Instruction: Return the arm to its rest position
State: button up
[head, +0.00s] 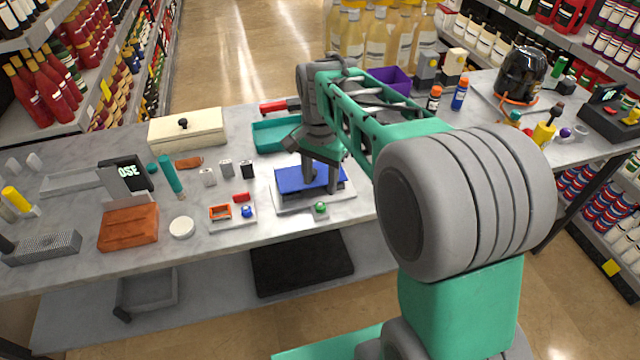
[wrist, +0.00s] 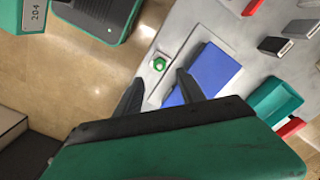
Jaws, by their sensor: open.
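My green and grey arm reaches over the table, and my gripper (head: 320,186) points down at a device with a flat blue top (head: 296,179). The two dark fingers stand apart, with nothing visible held between them. The head view cannot tell whether the fingertips touch the blue top. In the wrist view my gripper (wrist: 158,92) is also open, and the blue top (wrist: 208,72) lies by its right finger. A round green button (head: 320,207) sits on the device's pale base (head: 287,204); it also shows in the wrist view (wrist: 159,64).
A teal tray (head: 266,134) and a cream lidded box (head: 178,132) stand behind to the left. A small panel with a blue button (head: 247,211) lies left of the device. A purple bin (head: 388,79) and bottles (head: 459,94) stand back right.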

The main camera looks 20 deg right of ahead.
jog(key=shift+w+n, duration=0.1)
jog(key=shift+n, duration=0.5)
jog(key=shift+w+n, duration=0.35)
jog(key=shift+n, duration=0.45)
jog(key=s+f+n, duration=0.2)
jog(key=f, duration=0.1)
jog(key=s+f+n, duration=0.1)
jog(key=f, duration=0.1)
jog(key=shift+s+n, duration=0.15)
jog(key=shift+n, duration=0.25)
jog(key=s+r+n+t, duration=0.1)
jog(key=s+n+t, duration=0.15)
jog(key=s, duration=0.95)
jog(key=shift+t, duration=0.45)
jog(key=r, duration=0.4)
jog(key=shift+w+r, duration=0.2)
jog(key=shift+w, duration=0.2)
jog(key=shift+a, duration=0.1)
